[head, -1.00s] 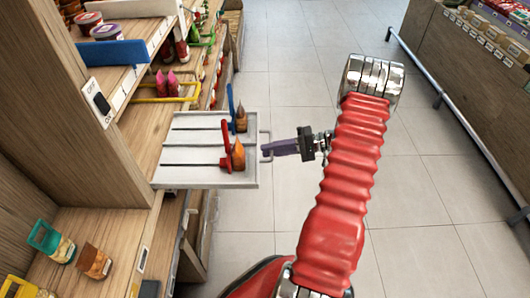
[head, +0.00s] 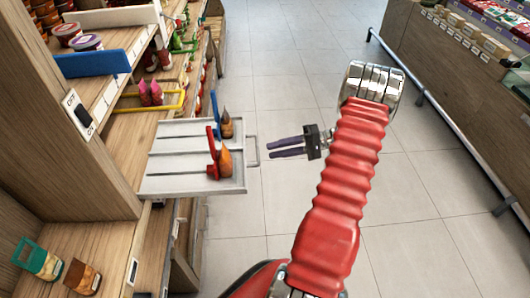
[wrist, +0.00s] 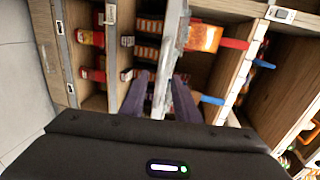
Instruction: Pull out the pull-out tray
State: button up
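The pull-out tray (head: 170,182) is a white, slotted tray sticking well out from the wooden shelf unit over the aisle. Its thin handle (head: 257,152) is on its right edge. In the wrist view the tray (wrist: 170,62) shows edge-on between my fingers. My gripper (head: 271,149) is open, its two dark purple fingers apart and empty, just right of the handle with a small gap. An orange item with a red upright piece (head: 223,163) and another with a blue upright piece (head: 226,128) stand on the tray.
The wooden shelf unit (head: 100,190) with goods fills the left side. A yellow rail (head: 182,100) runs along a shelf behind the tray. Tiled floor (head: 290,90) is free in the aisle. A counter with a metal rail (head: 440,120) stands at the right.

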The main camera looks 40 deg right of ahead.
jog(key=v, duration=0.7)
jog(key=shift+f, duration=0.1)
dwell(0.5)
jog(key=s+a+f+m+g+h, duration=0.1)
jog(key=s+a+f+m+g, duration=0.25)
jog(key=f, duration=0.25)
jog(key=s+a+r+g+h, duration=0.1)
jog(key=a+r+g+h, duration=0.2)
jog(key=a, duration=0.2)
jog(key=s+a+r+n+t+h, duration=0.1)
jog(key=a+r+n+h, duration=0.3)
jog(key=a+r, duration=0.8)
jog(key=s+a+r+n+t+h, duration=0.1)
jog(key=s+a+r+n+h, duration=0.1)
jog(key=a+r+n+h, duration=0.2)
jog(key=a+r+n, duration=0.3)
jog(key=a+r, duration=0.5)
jog(key=a, duration=0.6)
jog(key=shift+a+r, duration=0.2)
jog(key=shift+a, duration=0.1)
